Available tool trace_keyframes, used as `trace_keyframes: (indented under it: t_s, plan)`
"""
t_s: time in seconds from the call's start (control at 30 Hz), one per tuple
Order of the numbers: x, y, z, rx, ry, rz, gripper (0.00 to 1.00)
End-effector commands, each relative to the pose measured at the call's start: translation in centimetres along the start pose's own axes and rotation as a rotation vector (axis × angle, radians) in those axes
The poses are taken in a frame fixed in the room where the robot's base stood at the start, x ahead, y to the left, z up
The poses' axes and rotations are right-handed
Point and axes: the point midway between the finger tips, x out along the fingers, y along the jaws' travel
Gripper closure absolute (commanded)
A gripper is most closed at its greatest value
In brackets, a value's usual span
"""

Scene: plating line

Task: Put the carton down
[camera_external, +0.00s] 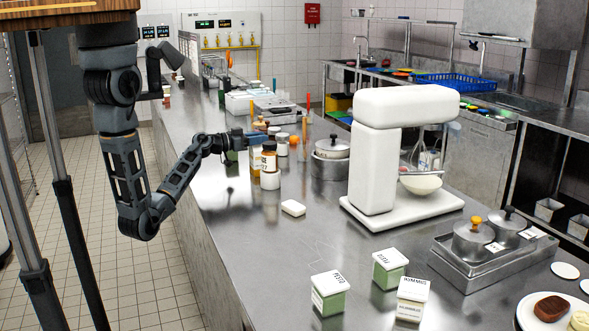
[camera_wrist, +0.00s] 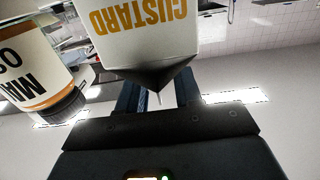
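The carton (camera_wrist: 150,35) is white with orange CUSTARD lettering and a dark gable top. In the wrist view its gable top lies between the two fingers of my gripper (camera_wrist: 159,92), which looks shut on it. In the outside view my gripper (camera_external: 248,138) is over the left part of the counter, beside a mayo jar. The carton is small there and partly hidden by the jar and gripper, so I cannot tell whether its base touches the counter.
The mayo jar (camera_external: 269,158) stands close by; it also shows in the wrist view (camera_wrist: 38,70). A lidded pot (camera_external: 331,165) and a white mixer (camera_external: 375,150) are to the right. A white block (camera_external: 293,208) lies in front.

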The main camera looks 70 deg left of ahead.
Motion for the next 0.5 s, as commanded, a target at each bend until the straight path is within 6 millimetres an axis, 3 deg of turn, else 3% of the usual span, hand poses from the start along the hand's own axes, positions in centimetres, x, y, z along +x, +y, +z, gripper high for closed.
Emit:
trace_keyframes:
  t_s: [0.17, 0.5]
  plan:
    - [-2.4, 0.0, 0.3, -0.001, -0.001, -0.003, 0.66]
    - [-9.3, 0.0, 0.2, 0.000, -0.001, -0.003, 0.66]
